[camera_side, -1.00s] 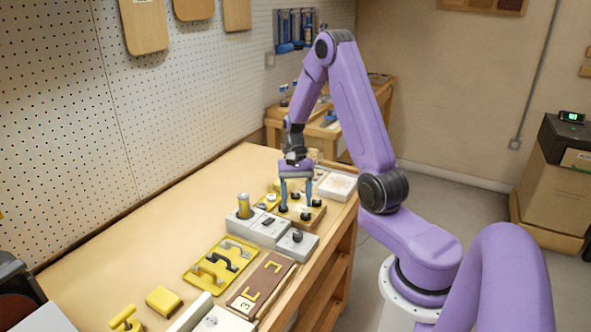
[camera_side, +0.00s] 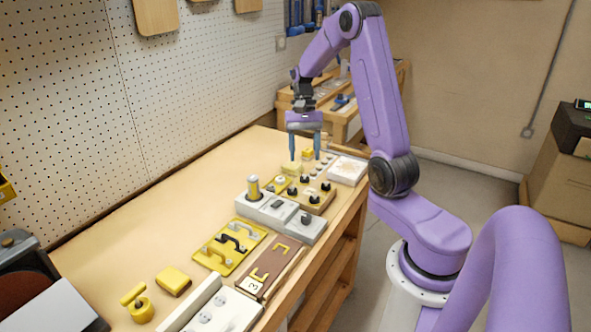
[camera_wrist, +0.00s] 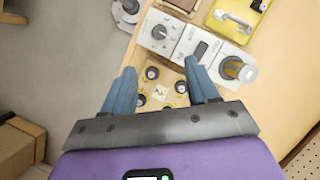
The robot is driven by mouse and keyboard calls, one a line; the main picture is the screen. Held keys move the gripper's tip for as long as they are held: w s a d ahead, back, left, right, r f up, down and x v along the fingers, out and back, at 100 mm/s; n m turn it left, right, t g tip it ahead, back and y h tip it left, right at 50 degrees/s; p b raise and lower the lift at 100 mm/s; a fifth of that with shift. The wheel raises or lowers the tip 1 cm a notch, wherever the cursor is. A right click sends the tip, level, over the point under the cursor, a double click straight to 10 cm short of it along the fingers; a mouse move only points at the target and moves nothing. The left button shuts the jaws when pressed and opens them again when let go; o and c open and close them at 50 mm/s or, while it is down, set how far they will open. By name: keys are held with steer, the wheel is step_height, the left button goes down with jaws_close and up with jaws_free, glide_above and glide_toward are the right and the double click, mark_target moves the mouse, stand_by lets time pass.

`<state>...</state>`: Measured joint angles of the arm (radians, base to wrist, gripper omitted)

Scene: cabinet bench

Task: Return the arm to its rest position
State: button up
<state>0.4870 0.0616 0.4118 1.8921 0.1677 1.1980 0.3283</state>
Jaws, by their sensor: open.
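My gripper (camera_side: 305,153) is open and empty, with blue fingers pointing down above the far part of the bench. It hangs clear above and a little behind the wooden board with dark knobs (camera_side: 316,203). In the wrist view my gripper (camera_wrist: 160,78) spreads its fingers either side of that knob board (camera_wrist: 168,74), with nothing between the tips. My purple arm is bent, with its elbow raised at the top of the side view.
Beside the knob board stand grey-white boxes (camera_side: 305,231) with a yellow cylinder (camera_side: 253,188). Nearer are a yellow handle board (camera_side: 222,262), a brown board (camera_side: 262,285) and a yellow block (camera_side: 173,280). The bench's left side (camera_side: 150,225) is clear. A pegboard wall (camera_side: 70,120) runs behind.

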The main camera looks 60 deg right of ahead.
steer(key=s+a+r+n+h, duration=0.2)
steer(key=a+n, duration=0.3)
steer(key=a, duration=0.3)
steer(key=s+a+r+n+h, duration=0.1)
steer(key=s+a+n, duration=0.2)
steer(key=a+n, duration=0.45)
steer(key=s+a+n+t, duration=0.1)
steer(key=s+a+n, duration=0.3)
steer(key=s, duration=0.4)
steer(key=s+a+n+t, duration=0.1)
steer(key=s+a+n, duration=0.3)
steer(key=s+n, duration=0.3)
steer(key=shift+s+a+r+t, duration=0.3)
steer(key=shift+s+r, duration=0.15)
steer(key=shift+s, duration=0.5)
